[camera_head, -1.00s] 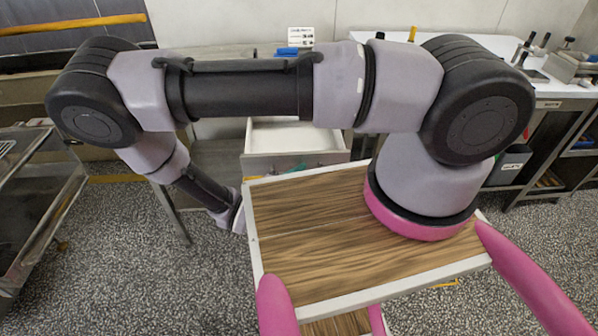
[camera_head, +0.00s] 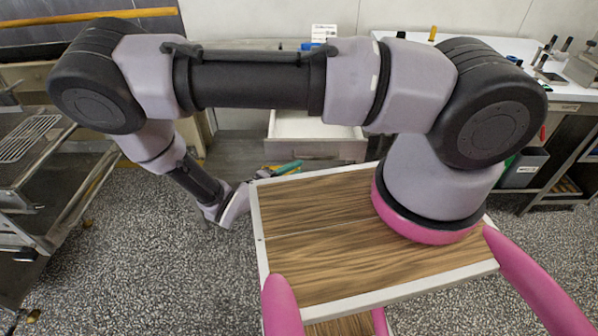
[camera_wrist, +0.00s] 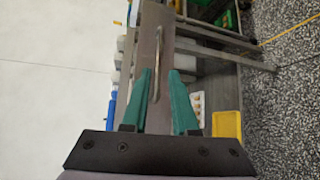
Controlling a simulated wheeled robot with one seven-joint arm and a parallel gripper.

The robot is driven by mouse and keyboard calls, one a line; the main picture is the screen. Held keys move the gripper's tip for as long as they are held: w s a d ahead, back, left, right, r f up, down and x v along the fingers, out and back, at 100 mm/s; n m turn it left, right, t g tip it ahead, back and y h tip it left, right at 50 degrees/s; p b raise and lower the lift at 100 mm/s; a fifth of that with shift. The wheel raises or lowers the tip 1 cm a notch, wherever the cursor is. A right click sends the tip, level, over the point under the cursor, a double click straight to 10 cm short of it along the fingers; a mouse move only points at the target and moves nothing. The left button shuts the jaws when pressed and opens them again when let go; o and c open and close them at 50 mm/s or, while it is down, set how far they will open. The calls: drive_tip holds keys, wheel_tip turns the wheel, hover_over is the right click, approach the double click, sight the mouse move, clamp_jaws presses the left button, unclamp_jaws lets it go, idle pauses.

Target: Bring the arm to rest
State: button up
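My arm is folded across the head view, its forearm bent down at the left. My gripper's green fingers (camera_head: 285,168) show just behind the wooden-topped tray of my body. In the wrist view my gripper (camera_wrist: 160,75) has its two green fingers apart, with nothing held between them. A grey drawer front with a long metal handle (camera_wrist: 158,50) shows behind the fingers; I see no contact. In the head view the open drawer (camera_head: 318,148) lies beyond the gripper, its pale inside looking empty.
A metal rack with a wire grid (camera_head: 28,138) stands at the left. A white-topped bench (camera_head: 560,90) with tools is at the right. In the wrist view a yellow container (camera_wrist: 227,124) lies right of the fingers. Speckled floor (camera_head: 150,260) is clear at the lower left.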

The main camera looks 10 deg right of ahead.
drive_tip(key=shift+s+a, duration=0.2)
drive_tip(key=shift+a, duration=0.15)
drive_tip(key=shift+r, duration=0.1)
drive_tip(key=w+d+r+m+g+y, duration=0.15)
drive_tip(key=r+m+g+y, duration=0.3)
drive_tip(key=r, duration=0.95)
drive_tip(key=w+d+r+m+g+y, duration=0.15)
drive_tip(key=r+m+g+y, duration=0.35)
drive_tip(key=r, duration=0.9)
drive_tip(key=s+d+r+t+y, duration=0.2)
drive_tip(key=s+d+r, duration=0.1)
drive_tip(key=r, duration=0.4)
drive_tip(key=s+d+r+m+t+y, duration=0.1)
drive_tip(key=s+d+r+t+y, duration=0.1)
drive_tip(key=r, duration=0.6)
drive_tip(key=s+d+r+m+t+y, duration=0.1)
drive_tip(key=s+d+r+t+y, duration=0.1)
drive_tip(key=r, duration=0.6)
drive_tip(key=s+d+t, duration=0.1)
drive_tip(key=d+t, duration=0.1)
drive_tip(key=shift+s+d+y, duration=0.3)
drive_tip(key=shift+s+y, duration=0.05)
